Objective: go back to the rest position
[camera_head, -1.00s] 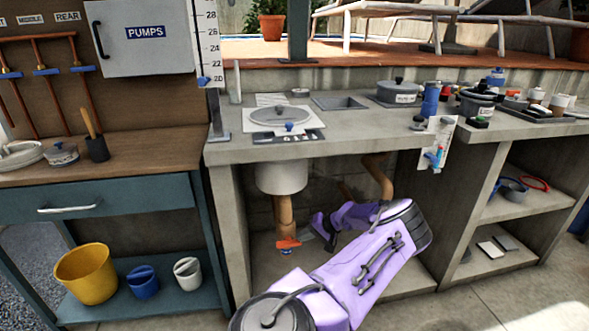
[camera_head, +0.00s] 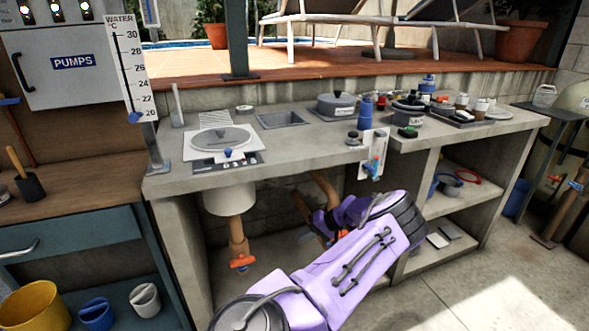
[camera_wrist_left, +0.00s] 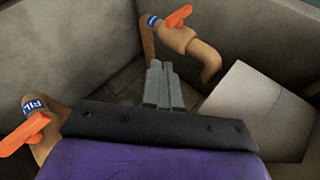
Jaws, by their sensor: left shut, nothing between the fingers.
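My left gripper (camera_head: 322,226) is in the open bay under the concrete counter (camera_head: 290,145), at the end of my purple arm. In the left wrist view its grey fingers (camera_wrist_left: 163,86) are together with nothing between them. They point toward a copper pipe (camera_wrist_left: 205,62) with an orange valve handle (camera_wrist_left: 179,16) at the back of the bay. A second orange handle (camera_wrist_left: 22,136) on a pipe is at the left of that view. I cannot tell whether the fingers touch anything. My right gripper is not in view.
The counter's front edge overhangs my arm. A white drain body (camera_head: 230,199) with a copper pipe and orange handle (camera_head: 243,261) hangs left of the gripper. Shelves (camera_head: 455,205) stand to the right. A yellow bucket (camera_head: 35,308) is at lower left. Floor at lower right is clear.

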